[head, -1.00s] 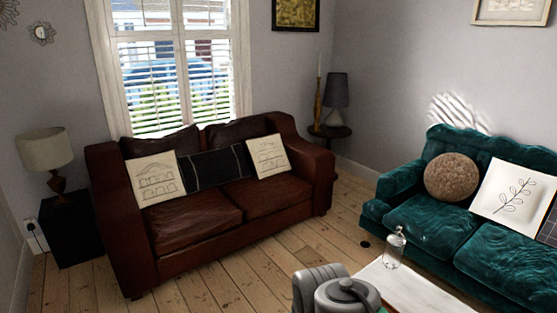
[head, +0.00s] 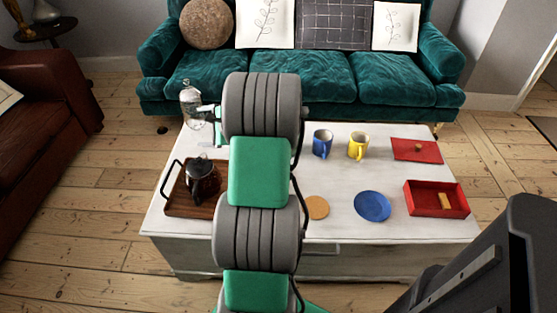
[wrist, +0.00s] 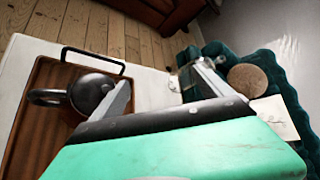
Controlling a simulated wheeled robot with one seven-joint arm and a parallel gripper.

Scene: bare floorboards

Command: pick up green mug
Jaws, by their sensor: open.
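No green mug can be made out in any view. A blue mug (head: 322,143) and a yellow mug (head: 358,146) stand upright side by side on the white table (head: 283,172). My arm hides a strip of the table left of the blue mug. My gripper (wrist: 165,78) is open in the wrist view, its two grey fingers spread and no mug between them. In the head view it is mostly hidden behind my arm, near the table's back left, beside a clear glass bottle (head: 192,104).
A dark teapot (head: 203,180) stands on a wooden tray (head: 177,208) at the left. A blue plate (head: 372,206), an orange coaster (head: 317,207), a red box (head: 422,201) and a red lid (head: 416,150) lie on the right. A teal sofa (head: 290,72) stands behind.

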